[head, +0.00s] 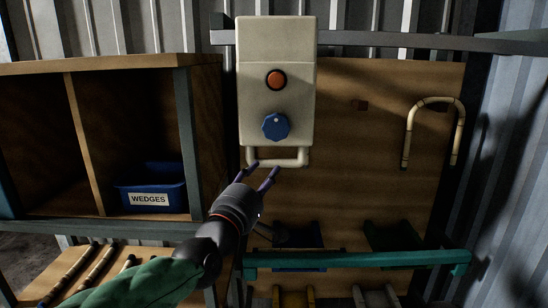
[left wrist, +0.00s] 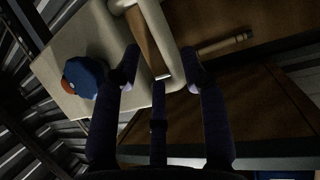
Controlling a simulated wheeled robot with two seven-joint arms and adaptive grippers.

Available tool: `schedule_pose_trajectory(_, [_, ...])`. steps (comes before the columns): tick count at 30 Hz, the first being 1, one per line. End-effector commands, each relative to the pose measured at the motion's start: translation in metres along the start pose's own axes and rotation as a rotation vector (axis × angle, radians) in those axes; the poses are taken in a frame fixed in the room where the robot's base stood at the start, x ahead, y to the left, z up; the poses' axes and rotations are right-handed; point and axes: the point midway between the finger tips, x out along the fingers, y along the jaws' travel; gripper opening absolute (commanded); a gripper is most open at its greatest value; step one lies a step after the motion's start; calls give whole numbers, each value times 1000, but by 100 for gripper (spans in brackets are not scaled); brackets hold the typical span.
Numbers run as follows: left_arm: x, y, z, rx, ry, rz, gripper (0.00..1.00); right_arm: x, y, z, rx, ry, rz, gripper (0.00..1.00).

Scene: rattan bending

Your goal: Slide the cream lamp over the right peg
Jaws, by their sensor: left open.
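A cream box (head: 277,90) with an orange button (head: 276,79) and a blue knob (head: 275,127) is at the upper centre; it is the only cream lamp-like thing I see. A cream handle (head: 278,162) loops from its lower end. My left gripper (head: 262,176) is open, with its fingertips close to the handle. In the left wrist view the handle (left wrist: 163,40) reaches between the open fingertips (left wrist: 161,65); I cannot tell whether they touch it. My right gripper is out of view.
A wooden shelf unit (head: 95,65) with a blue WEDGES bin (head: 150,185) stands at left. A bent rattan piece (head: 434,102) is on the wooden panel (head: 375,190) at right. A green bar (head: 360,260) crosses below. Rattan rods (head: 95,268) lie at lower left.

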Motion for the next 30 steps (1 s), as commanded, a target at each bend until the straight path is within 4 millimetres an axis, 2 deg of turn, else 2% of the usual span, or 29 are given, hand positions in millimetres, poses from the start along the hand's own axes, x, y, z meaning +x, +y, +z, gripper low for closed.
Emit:
schedule_pose_trajectory(6, [36,1,0,1,0,-2,43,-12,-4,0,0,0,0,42])
schedule_pose_trajectory(12, [58,2,-1,0,1,0,43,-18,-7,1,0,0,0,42])
schedule_pose_trajectory(18, [68,1,-1,1,1,1,43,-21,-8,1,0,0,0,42])
schedule_pose_trajectory(27, [69,0,0,1,1,0,43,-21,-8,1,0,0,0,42])
schedule_pose_trajectory(30, [69,0,0,1,1,0,14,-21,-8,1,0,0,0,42])
